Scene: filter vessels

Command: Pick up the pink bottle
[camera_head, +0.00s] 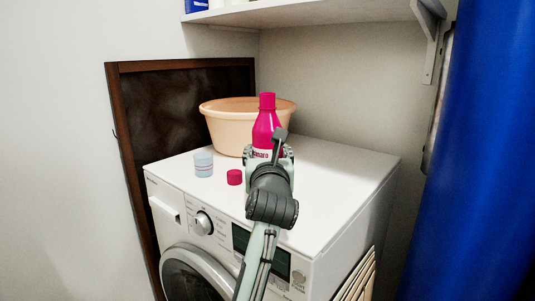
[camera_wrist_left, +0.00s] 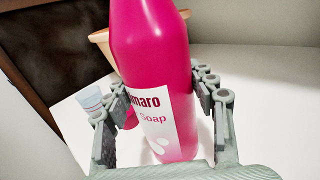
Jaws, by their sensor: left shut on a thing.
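The pink bottle (camera_head: 266,126) with a white label stands upright on the white washing machine, in front of the peach basin. In the left wrist view the bottle (camera_wrist_left: 153,40) fills the middle, between the two fingers. My left gripper (camera_head: 268,155) is shut on the bottle around its labelled lower part; it also shows in the left wrist view (camera_wrist_left: 165,108). The gripper hides the bottle's base in the head view. My right gripper is not in view.
A pale striped cup (camera_head: 203,165) and a small pink cap (camera_head: 235,177) stand left of the gripper on the washing machine (camera_head: 335,180). The peach basin (camera_head: 228,128) is behind. A shelf (camera_head: 310,12) hangs above. The machine top to the right is clear.

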